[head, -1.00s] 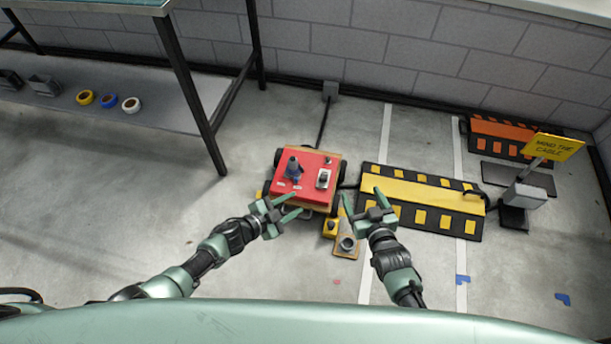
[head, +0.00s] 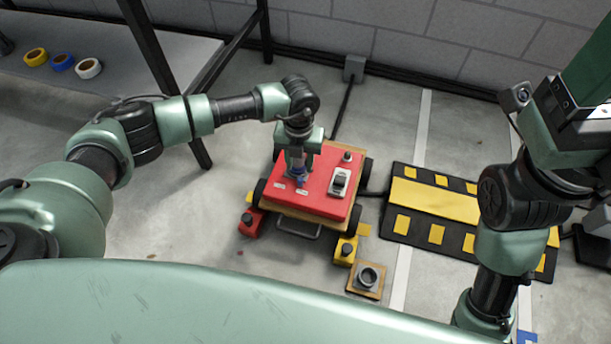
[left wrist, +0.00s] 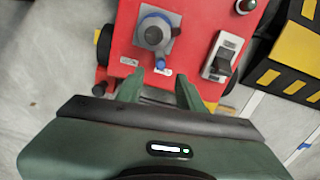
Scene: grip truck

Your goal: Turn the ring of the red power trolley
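The red power trolley (head: 322,188) stands on the floor in the middle of the head view. My left gripper (head: 298,172) is above the trolley's left part, pointing down. In the left wrist view its two green fingers (left wrist: 163,88) are apart with nothing between them, just below the ring in the picture. Contact with the ring is not seen. My right arm is raised at the right; its fingers are out of view.
A switch (head: 340,181) and a small knob (head: 347,156) stand on the trolley's right side. Yellow (head: 346,248) and red (head: 250,222) blocks sit by its wheels. A yellow-black cable ramp (head: 435,199) lies right.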

